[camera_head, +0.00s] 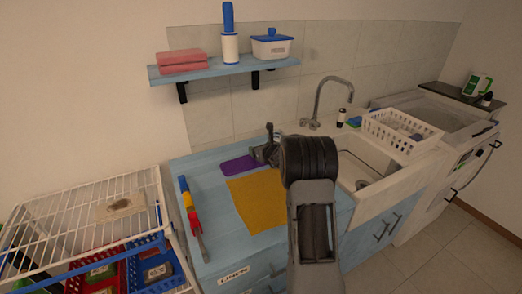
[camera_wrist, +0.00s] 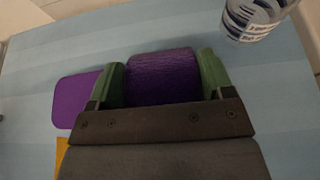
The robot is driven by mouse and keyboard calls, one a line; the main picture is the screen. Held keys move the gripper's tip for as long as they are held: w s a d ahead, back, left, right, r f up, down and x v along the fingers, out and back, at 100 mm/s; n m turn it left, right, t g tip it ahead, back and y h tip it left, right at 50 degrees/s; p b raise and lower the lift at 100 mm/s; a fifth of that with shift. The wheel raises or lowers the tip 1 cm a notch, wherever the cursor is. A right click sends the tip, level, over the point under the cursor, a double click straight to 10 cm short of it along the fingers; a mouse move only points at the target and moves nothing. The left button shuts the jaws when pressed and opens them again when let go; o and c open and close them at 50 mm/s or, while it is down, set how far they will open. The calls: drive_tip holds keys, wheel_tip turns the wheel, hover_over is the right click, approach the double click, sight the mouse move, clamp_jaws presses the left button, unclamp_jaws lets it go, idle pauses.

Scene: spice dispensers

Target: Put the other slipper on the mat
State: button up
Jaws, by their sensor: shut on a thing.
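My gripper (camera_wrist: 161,76) is shut on a dark purple, rounded, textured thing (camera_wrist: 162,68), which fills the space between its green fingers. I cannot tell from its shape whether it is a slipper. A flat, smooth purple piece (camera_wrist: 78,97) lies on the blue counter, left of the gripper in the wrist view. It also shows in the head view (camera_head: 238,165), behind an orange-yellow cloth or mat (camera_head: 256,201). In the head view my gripper (camera_head: 268,148) is above the counter's back part, and my arm hides the held thing. No clear slipper shape is visible elsewhere.
A clear cup with a blue-and-white label (camera_wrist: 254,18) stands close by at upper right in the wrist view. A tool with blue, yellow and red parts (camera_head: 191,208) lies left of the cloth. A sink (camera_head: 352,180) and white basket (camera_head: 402,132) are right. A shelf (camera_head: 222,70) hangs above.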

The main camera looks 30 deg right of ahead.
drive_tip(key=shift+f, duration=0.2)
drive_tip(key=o, duration=1)
drive_tip(key=shift+r, duration=0.1)
